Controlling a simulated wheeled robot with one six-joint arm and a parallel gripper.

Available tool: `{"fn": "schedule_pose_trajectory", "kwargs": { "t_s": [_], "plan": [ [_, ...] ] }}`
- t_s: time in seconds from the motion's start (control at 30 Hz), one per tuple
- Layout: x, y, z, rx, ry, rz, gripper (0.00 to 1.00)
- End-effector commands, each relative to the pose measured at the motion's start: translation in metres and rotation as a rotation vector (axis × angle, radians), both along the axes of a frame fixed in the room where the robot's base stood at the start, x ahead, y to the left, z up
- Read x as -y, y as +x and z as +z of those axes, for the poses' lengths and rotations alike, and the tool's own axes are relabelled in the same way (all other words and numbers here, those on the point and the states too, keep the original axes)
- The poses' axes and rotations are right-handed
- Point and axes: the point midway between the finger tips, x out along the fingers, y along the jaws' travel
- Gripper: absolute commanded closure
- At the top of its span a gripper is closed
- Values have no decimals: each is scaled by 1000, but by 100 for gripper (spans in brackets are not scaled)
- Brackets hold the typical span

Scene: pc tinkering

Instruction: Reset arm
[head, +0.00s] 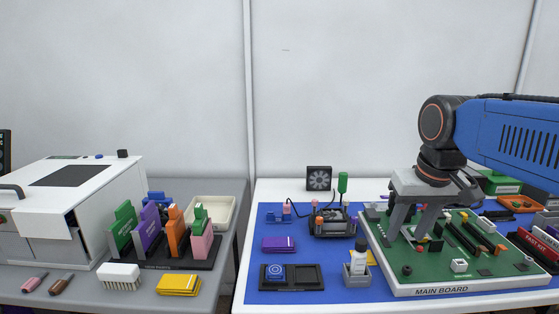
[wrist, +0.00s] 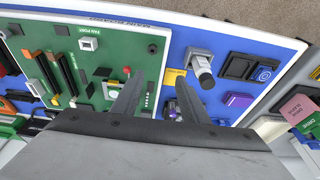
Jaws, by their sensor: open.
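My gripper (head: 408,226) is at the right in the head view, pointing down over the left part of the green main board (head: 440,272). Its two fingers are apart with nothing held between them. In the wrist view my gripper (wrist: 148,100) shows both dark fingers spread, with the board (wrist: 108,50) behind and left of them. The board lies flat on the blue mat (head: 335,292) and carries slots, small blocks and connectors. The fingers hide part of the board, so I cannot tell how far above it the tips are.
A white bottle in a grey holder (head: 357,262), a black tray (head: 291,285) and a purple block (head: 278,244) lie left of the board. A dark fan (head: 319,178) stands behind. A card rack (head: 170,264) and a white machine (head: 75,195) occupy the left bench. Space above is clear.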

Motion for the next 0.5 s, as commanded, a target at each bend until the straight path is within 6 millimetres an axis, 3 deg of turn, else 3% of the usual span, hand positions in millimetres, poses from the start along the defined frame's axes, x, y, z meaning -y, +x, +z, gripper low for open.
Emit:
{"fn": "schedule_pose_trajectory", "kwargs": {
  "t_s": [0.03,0.3,0.5],
  "plan": [
    [3,-16,-13,16,-1,-1,60],
    [12,-82,-82,101,-6,-2,60],
    [16,-113,-123,146,-10,-2,60]
  ]
}}
